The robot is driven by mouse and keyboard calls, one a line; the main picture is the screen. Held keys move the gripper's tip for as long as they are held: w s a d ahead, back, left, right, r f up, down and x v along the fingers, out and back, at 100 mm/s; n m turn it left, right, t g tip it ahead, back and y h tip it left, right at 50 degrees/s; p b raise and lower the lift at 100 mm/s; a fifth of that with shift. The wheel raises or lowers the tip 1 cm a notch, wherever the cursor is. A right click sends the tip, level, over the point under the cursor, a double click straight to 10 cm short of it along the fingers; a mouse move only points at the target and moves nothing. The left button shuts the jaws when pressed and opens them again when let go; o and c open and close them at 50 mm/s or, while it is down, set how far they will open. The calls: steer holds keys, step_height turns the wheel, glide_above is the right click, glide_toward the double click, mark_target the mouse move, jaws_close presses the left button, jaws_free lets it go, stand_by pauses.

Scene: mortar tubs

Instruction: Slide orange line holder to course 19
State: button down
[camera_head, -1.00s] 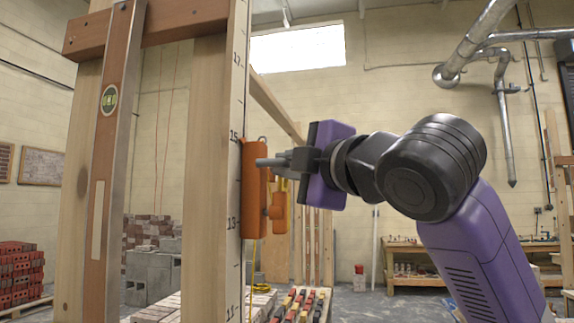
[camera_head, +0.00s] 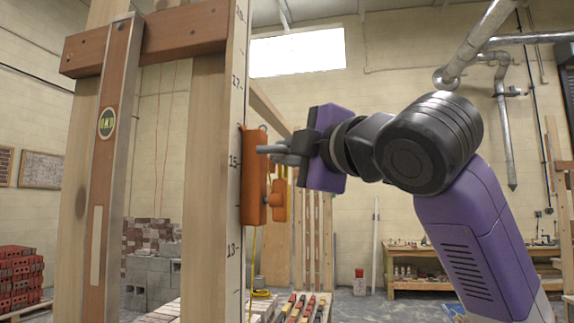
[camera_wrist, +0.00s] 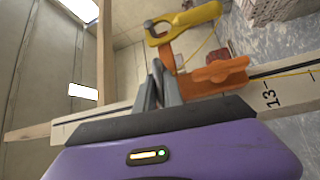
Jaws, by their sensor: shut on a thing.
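The orange line holder (camera_head: 253,178) sits against the numbered edge of the wooden post (camera_head: 208,200). Its body spans the 15 mark, its top between 15 and 17 and its bottom between 13 and 15. My gripper (camera_head: 272,150) is shut on the holder's upper part from the right. In the wrist view the fingers (camera_wrist: 158,88) meet at the orange holder (camera_wrist: 212,80), with its wing-shaped knob facing the camera and the number 13 on the strip to the right.
A wooden crosspiece (camera_head: 145,38) and a spirit level (camera_head: 108,150) are on the post's left side. A yellow hook-shaped part (camera_wrist: 183,22) shows beside the holder in the wrist view. A workbench (camera_head: 460,265) stands far behind at right.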

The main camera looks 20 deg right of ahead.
step_height(320, 180, up, 21)
steer(key=p, duration=0.4)
steer(key=c, duration=1.5)
jaws_free()
steer(key=shift+o, duration=0.2)
steer(key=shift+f, duration=0.1)
steer(key=s+d+b, duration=0.1)
steer(key=s+b, duration=0.2)
steer(key=s, duration=0.4)
steer(key=shift+s+f, duration=0.4)
steer(key=shift+f, duration=0.05)
steer(key=shift+d, duration=0.1)
